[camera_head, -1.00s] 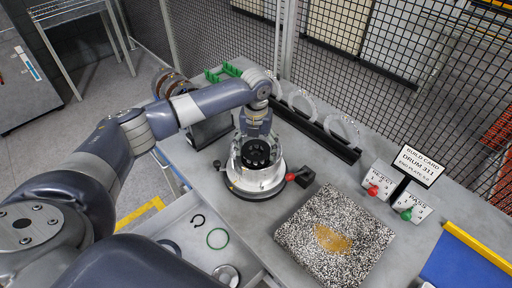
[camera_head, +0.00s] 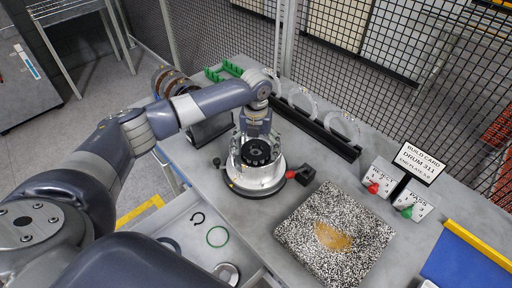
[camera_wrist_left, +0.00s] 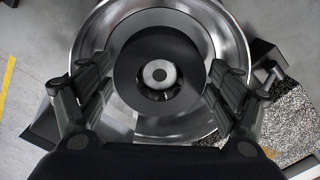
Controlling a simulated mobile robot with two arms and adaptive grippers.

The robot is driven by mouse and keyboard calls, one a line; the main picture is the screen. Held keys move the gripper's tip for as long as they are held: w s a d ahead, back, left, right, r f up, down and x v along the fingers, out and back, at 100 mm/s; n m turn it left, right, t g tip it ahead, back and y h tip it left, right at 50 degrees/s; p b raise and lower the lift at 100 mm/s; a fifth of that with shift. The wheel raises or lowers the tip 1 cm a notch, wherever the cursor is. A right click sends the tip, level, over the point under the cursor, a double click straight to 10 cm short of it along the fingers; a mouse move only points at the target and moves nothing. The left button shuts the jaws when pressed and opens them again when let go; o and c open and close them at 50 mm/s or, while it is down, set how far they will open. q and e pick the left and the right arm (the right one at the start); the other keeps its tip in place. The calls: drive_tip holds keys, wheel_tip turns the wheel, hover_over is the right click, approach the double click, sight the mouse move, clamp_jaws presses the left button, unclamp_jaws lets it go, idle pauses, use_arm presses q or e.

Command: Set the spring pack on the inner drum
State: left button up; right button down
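The inner drum (camera_head: 262,178) is a round silver housing standing on the bench. A dark round part with small round details (camera_head: 257,154) sits within its rim; I take it for the spring pack. In the left wrist view it is a dark ring (camera_wrist_left: 127,77) around a pale metal hub, with the silver drum (camera_wrist_left: 160,126) around it. My left gripper (camera_wrist_left: 160,80) is directly above, one finger on each side of the ring. The fingers stand well apart, close to its edges; contact with it cannot be made out. My right gripper is not in view.
A black rack with clear rings (camera_head: 318,133) stands behind the drum. A speckled slab (camera_head: 300,235) with a tan patch lies to the right. Reject and pass buttons and a build card (camera_head: 418,164) stand farther right. A tray (camera_head: 178,222) with rings is in front.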

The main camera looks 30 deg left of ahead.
use_arm(q)
drive_tip(key=shift+r, duration=0.1)
wheel_tip(320, 180, up, 3)
drive_tip(key=p, duration=0.2)
drive_tip(key=shift+p, duration=0.4)
drive_tip(key=shift+r, duration=3.95)
drive_tip(key=shift+f, duration=0.1)
